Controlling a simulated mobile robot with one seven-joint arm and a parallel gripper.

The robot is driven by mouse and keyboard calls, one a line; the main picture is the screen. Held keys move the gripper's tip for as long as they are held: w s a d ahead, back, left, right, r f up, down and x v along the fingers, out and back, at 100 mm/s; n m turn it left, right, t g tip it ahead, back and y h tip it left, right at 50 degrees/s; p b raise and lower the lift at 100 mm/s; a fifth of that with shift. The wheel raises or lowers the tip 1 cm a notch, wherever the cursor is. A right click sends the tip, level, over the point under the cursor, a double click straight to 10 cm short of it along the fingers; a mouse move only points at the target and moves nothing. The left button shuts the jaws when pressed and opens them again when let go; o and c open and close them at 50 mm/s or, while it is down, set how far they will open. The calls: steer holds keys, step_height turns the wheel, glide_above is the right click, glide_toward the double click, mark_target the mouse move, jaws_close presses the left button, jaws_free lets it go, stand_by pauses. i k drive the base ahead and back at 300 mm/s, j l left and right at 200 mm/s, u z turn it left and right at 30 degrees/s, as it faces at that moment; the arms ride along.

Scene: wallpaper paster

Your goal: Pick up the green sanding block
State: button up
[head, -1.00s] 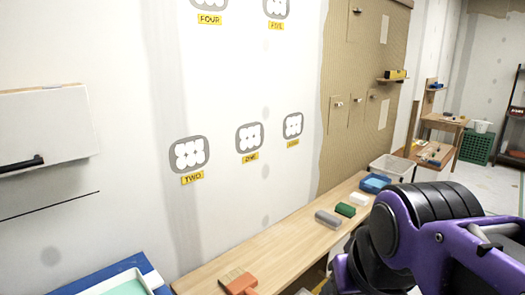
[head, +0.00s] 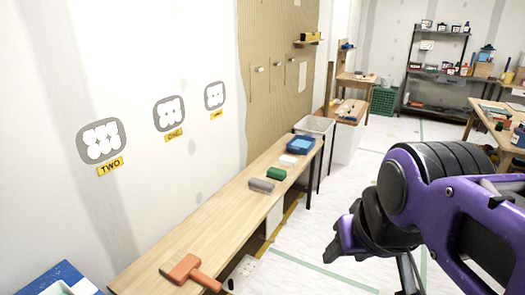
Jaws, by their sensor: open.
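The green sanding block (head: 276,174) lies on the long wooden bench (head: 215,208) in the head view, toward its far end. A grey block (head: 261,186) lies just nearer than it and a white block (head: 289,160) just beyond it. My gripper (head: 334,250) is at the right of the bench, over the floor side, apart from the green block. Its fingers are small and partly hidden by my purple arm. I see nothing held in it.
A blue tray (head: 301,145) sits at the bench's far end, with a clear bin (head: 314,125) behind it. A brush with an orange handle (head: 190,270) lies at the near end. The middle of the bench is bare. A shelf rack (head: 436,75) stands far back.

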mark_target(275, 173)
steer(key=i+l+u, duration=0.15)
steer(key=u, duration=0.3)
steer(key=i+l+u, duration=0.25)
steer(key=u, duration=0.2)
steer(key=i+l+u, duration=0.15)
steer(key=l, duration=0.25)
steer(key=i+l+u, duration=0.15)
steer(key=i+l, duration=0.3)
steer(key=l, duration=0.2)
steer(key=i+l, duration=0.15)
steer(key=l, duration=0.2)
steer(key=i+l+u, duration=0.1)
steer(key=l, duration=0.25)
steer(key=i+l, duration=0.2)
steer(key=l, duration=0.15)
steer(key=i+l, duration=0.1)
steer(key=l, duration=0.3)
steer(key=i+l+u, duration=0.1)
steer(key=l, duration=0.25)
steer(key=i+l, duration=0.15)
steer(key=l, duration=0.25)
steer(key=i+l, duration=0.1)
steer(key=l, duration=0.4)
steer(key=i+l, duration=0.1)
steer(key=l, duration=0.45)
steer(key=u, duration=0.05)
